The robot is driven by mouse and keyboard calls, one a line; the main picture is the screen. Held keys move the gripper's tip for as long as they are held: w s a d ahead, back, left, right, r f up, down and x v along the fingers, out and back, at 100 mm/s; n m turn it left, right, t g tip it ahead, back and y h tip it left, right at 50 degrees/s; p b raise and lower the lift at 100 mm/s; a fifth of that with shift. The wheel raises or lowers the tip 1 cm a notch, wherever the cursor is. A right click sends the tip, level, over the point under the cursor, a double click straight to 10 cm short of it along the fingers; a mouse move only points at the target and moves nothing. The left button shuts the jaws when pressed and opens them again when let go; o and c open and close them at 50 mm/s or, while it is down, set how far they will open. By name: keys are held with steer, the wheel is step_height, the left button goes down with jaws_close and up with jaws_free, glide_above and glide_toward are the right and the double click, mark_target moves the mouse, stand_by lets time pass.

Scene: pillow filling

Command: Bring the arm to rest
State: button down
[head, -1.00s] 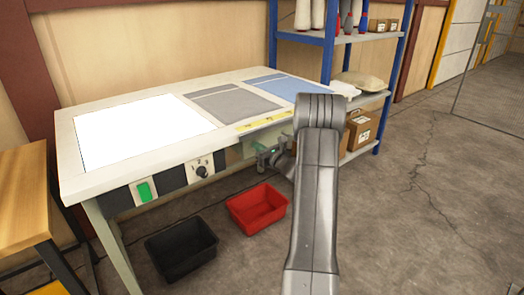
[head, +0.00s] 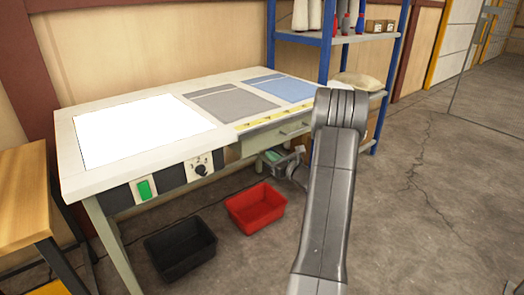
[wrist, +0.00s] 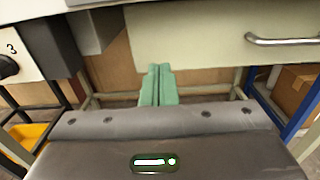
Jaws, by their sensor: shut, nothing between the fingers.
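My arm rises at the right of the head view, in front of the workbench (head: 85,175). My gripper (head: 272,157) hangs low beside the bench's front, below the drawer (head: 278,136), and is partly hidden by my wrist. In the wrist view, the green fingers of my gripper (wrist: 158,72) are together, with nothing between them. The drawer front (wrist: 200,35) with its metal handle (wrist: 282,40) is just beyond and above the fingers, with no contact visible.
A red bin (head: 256,208) and a black bin (head: 181,250) stand on the floor before the bench. A wooden table (head: 25,195) is at the left. A blue shelf rack (head: 327,45) stands behind my arm. The floor at the right is clear.

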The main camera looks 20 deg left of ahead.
mark_target(252, 143)
steer(key=shift+v, duration=2.3)
steer(key=x, duration=1.3)
steer(key=shift+w+a, duration=0.15)
steer(key=shift+r, duration=0.1)
